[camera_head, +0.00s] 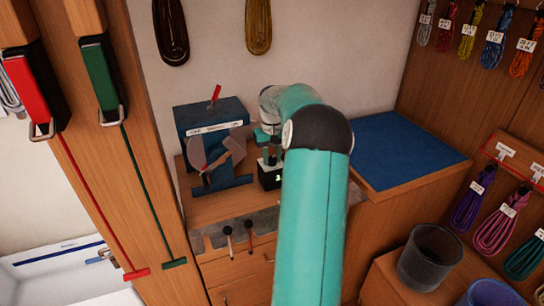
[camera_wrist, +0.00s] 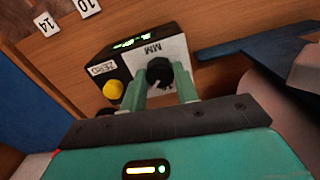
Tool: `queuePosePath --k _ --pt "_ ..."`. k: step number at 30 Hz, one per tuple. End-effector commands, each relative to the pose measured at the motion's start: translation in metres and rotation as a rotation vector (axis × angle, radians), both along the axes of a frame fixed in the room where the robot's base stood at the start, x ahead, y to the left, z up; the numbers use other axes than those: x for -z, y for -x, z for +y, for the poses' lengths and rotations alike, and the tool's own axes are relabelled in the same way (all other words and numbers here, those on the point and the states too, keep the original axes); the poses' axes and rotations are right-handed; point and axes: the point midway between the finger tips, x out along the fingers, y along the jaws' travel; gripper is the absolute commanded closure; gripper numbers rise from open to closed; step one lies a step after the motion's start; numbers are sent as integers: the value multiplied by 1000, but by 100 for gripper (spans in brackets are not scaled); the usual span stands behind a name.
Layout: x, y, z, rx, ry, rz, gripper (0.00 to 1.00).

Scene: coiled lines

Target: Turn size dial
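The size dial (camera_wrist: 159,72) is a black round knob with a white mark, on the white face of a small black box (camera_wrist: 122,58) labelled "MM". The box (camera_head: 268,176) also shows in the head view, on the wooden bench. My gripper (camera_wrist: 160,78) has its two green fingers apart, one on each side of the dial. Whether they touch the dial is hard to tell. In the head view my gripper (camera_head: 268,150) is just above the box, and the dial itself is hidden.
A yellow button (camera_wrist: 114,89) marked "ZERO" sits beside the dial. A blue machine (camera_head: 212,120) with a red lever stands just left of the box. A blue mat (camera_head: 398,148) lies to the right, clear. A dark bin (camera_head: 430,258) stands at lower right.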

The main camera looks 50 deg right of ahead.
Motion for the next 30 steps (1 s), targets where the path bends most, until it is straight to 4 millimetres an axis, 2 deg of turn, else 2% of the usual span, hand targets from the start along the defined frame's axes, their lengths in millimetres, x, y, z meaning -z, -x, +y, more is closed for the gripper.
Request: queuePosePath --k 14,30 --pt "-1 0 0 -97 1 -1 93" --pt "-1 0 0 -556 2 0 93"
